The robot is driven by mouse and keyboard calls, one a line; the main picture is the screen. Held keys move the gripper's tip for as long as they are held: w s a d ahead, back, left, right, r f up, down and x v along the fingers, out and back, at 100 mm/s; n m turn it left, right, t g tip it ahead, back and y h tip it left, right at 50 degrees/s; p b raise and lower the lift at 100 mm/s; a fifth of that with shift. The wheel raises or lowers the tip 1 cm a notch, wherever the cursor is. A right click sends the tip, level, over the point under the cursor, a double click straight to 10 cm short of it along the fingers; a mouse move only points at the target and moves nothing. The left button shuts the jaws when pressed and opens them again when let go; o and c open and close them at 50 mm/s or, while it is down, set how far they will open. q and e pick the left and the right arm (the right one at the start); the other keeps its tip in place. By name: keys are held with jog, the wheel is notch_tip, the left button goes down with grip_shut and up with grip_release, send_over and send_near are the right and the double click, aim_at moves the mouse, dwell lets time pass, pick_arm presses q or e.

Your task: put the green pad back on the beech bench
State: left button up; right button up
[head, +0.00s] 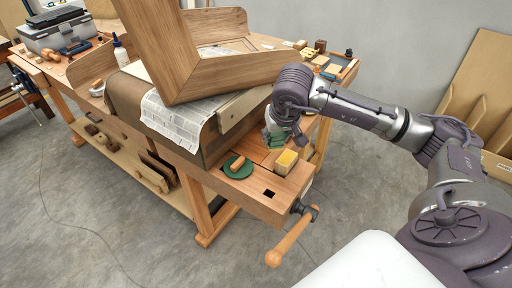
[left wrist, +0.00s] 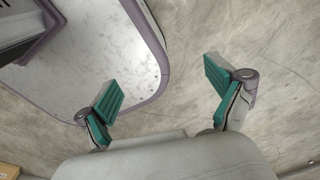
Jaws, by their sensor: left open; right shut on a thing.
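The beech bench (head: 258,201) runs from the upper left to the front centre, with a wooden vise handle at its near corner. My right gripper (head: 275,139) is over the near right end of the bench, pointing down. It is shut on a small green thing that seems to be the green pad; its teal fingers make the two hard to separate. Whether the thing touches the bench cannot be told. My left gripper (left wrist: 162,92) is open and empty above the floor in the left wrist view; it is not in the head view.
A dark green disc (head: 229,173) with a wooden piece on it lies on the bench, left of a yellow block (head: 286,160). A large wooden frame (head: 227,76) and a curved form with newspaper (head: 180,122) fill the bench's middle.

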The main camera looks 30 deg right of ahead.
jog(key=shift+w+d+f+m, duration=0.1)
jog(key=shift+w+d+m, duration=0.2)
jog(key=shift+w+d, duration=0.5)
jog(key=w+p, duration=0.1)
jog(key=p, duration=0.3)
send_over(255, 143)
jog(key=s, duration=0.1)
jog(key=f, duration=0.6)
jog(key=shift+s+a+f, duration=0.15)
jog(key=shift+a+f, duration=0.15)
jog(key=shift+a, duration=0.05)
notch_tip(255, 143, down, 4)
jog(key=shift+r+p, duration=0.15)
jog(key=shift+p, duration=0.4)
jog(key=shift+f, duration=0.35)
jog(key=o, duration=1)
pick_arm(q)
jog(key=w+r, duration=0.2)
jog(key=r, duration=0.1)
jog(key=a+r, duration=0.1)
jog(key=shift+w+a+r, duration=0.1)
jog(key=shift+w+r, duration=0.15)
jog(key=shift+w, duration=0.15)
